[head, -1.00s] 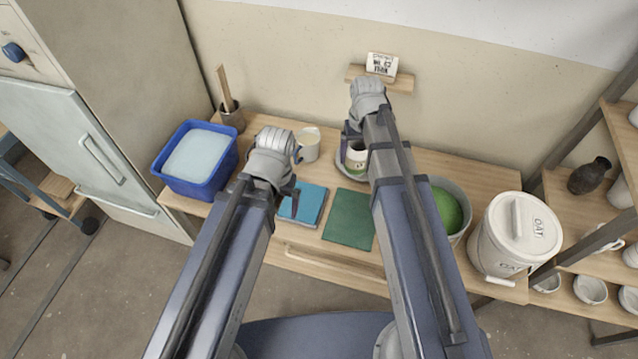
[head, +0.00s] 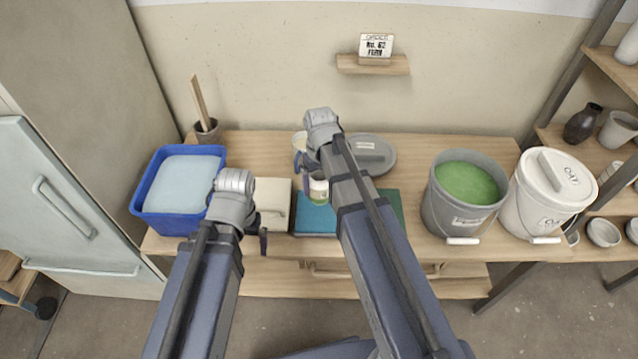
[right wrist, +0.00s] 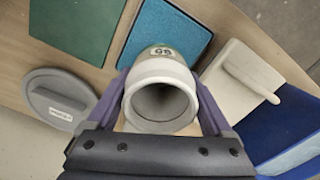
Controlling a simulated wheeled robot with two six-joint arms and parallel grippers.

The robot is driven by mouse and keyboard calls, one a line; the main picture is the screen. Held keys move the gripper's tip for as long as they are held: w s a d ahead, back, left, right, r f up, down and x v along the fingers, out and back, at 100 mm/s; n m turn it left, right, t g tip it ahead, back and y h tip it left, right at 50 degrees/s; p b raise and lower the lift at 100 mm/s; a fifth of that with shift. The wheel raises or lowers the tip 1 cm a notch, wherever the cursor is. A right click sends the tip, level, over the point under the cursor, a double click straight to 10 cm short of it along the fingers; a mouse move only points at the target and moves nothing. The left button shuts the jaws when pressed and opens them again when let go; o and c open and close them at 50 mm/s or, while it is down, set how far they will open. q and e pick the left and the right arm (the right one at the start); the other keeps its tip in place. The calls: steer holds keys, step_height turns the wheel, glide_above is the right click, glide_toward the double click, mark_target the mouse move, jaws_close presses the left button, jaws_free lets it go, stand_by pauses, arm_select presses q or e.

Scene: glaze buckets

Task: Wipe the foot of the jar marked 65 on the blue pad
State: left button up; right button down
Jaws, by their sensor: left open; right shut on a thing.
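My right gripper (head: 312,178) is shut on the jar (head: 319,188), a small white jar with a green band. My left gripper (head: 262,238) is open and empty, by the cream block.
The cream block with a handle (head: 272,196) and blue tub (head: 137,200) stand left of the pad. A green pad (head: 391,203) lies right. A green glaze bucket (head: 438,208) and white bucket (head: 533,205) stand right.

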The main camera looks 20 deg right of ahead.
steer(key=shift+a+f, duration=0.2)
steer(key=shift+f, duration=0.1)
steer(key=b, duration=0.5)
glide_above(319, 212)
steer(key=f, duration=0.2)
steer(key=w+f, duration=0.1)
steer(key=f, duration=0.1)
steer(key=shift+f, duration=0.3)
steer(key=shift+f+b, duration=0.55)
steer(key=shift+f, duration=0.05)
stand_by(0.4)
steer(key=shift+w+d, duration=0.3)
steer(key=shift+w, duration=0.55)
steer(key=shift+w+d, duration=0.25)
steer(key=shift+w, duration=0.6)
steer(key=shift+s, duration=0.15)
